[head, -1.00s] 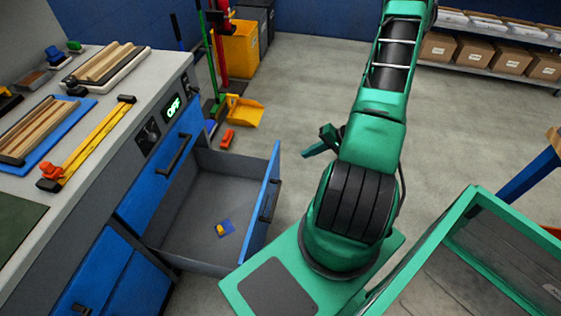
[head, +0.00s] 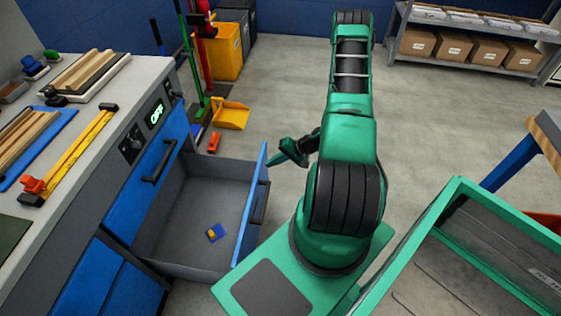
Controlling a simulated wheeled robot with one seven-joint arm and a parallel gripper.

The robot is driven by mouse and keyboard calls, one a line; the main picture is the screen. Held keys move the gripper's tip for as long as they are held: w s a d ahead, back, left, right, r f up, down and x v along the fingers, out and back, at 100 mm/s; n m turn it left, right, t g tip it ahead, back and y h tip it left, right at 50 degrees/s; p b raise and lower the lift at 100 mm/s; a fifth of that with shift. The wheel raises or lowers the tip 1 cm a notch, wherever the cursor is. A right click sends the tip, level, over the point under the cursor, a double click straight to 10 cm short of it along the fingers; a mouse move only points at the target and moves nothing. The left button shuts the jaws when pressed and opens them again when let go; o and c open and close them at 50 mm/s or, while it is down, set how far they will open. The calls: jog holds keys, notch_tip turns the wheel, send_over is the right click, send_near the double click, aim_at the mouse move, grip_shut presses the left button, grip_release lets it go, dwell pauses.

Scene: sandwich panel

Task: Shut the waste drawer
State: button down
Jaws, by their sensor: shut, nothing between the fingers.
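The waste drawer (head: 174,243) stands pulled out from the blue cabinet, with its grey inside in view. A small blue and yellow item (head: 216,233) lies on its floor. Its blue front panel (head: 248,207) carries a dark handle (head: 258,203) on the outer face. My gripper (head: 272,160) is just right of the panel's far upper end, small in view and shut with nothing in it. I cannot tell whether it touches the panel.
A workbench top (head: 93,133) with strips and a yellow clamp is at left. A yellow dustpan (head: 231,115) and a red item (head: 214,142) lie on the floor behind the drawer. My green tray is at lower right. Open floor lies beyond my arm.

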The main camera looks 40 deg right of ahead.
jog(key=shift+w+a, duration=0.45)
jog(key=shift+w, duration=0.15)
jog(key=shift+a, duration=0.1)
